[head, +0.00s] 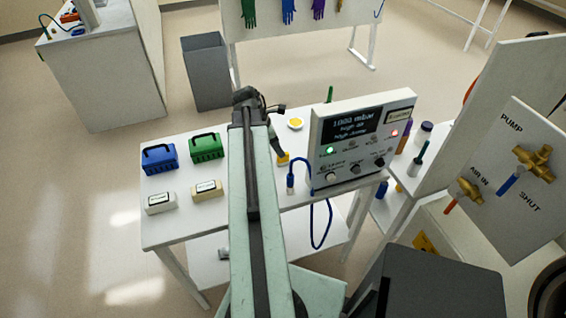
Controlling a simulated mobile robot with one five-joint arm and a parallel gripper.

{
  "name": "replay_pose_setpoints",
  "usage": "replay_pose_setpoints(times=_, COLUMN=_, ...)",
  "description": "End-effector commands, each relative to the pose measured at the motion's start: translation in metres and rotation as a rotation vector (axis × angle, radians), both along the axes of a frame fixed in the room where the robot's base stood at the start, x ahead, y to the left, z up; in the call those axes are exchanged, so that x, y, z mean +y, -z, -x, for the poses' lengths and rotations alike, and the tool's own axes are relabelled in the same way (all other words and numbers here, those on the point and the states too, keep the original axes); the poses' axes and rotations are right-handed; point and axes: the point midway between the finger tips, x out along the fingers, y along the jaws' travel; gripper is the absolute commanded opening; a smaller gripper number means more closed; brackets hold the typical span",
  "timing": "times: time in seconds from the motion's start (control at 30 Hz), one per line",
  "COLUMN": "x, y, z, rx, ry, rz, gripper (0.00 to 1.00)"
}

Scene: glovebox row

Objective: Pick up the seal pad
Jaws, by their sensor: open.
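No thing is plainly marked as the seal pad, and I cannot tell for sure which it is. A small yellow piece (283,159) lies on the white table, partly hidden by my arm and gripper. A white dish (296,128) with a yellow top stands farther back. My gripper (279,150) is open and points down just above or beside the small yellow piece; contact cannot be told. My arm hides the table's middle.
Blue (159,159) and green (206,147) cases and two pale labelled blocks (160,203) stand on the table's left part. A control box (362,140) with a blue hose is close on the right. A grey bin (208,72) stands behind.

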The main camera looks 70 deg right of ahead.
Motion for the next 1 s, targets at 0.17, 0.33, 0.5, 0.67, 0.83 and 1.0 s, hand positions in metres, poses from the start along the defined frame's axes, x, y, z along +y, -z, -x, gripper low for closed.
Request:
replay_pose_setpoints(times=0.17, x=-0.002, y=0.009, z=0.002, rx=0.000, ry=-0.001, rz=0.000, gripper=0.45)
replay_pose_setpoints(times=0.33, x=-0.009, y=0.032, z=0.007, rx=0.000, ry=0.001, rz=0.000, gripper=0.45)
replay_pose_setpoints(times=0.5, x=-0.017, y=0.057, z=0.015, rx=0.000, ry=0.000, rz=0.000, gripper=0.45)
replay_pose_setpoints(times=0.67, x=-0.018, y=0.055, z=0.017, rx=0.000, ry=-0.001, rz=0.000, gripper=0.45)
replay_pose_setpoints(times=0.83, x=-0.018, y=0.054, z=0.016, rx=0.000, ry=-0.001, rz=0.000, gripper=0.23)
replay_pose_setpoints(times=1.0, x=-0.018, y=0.054, z=0.017, rx=0.000, ry=-0.001, rz=0.000, gripper=0.00)
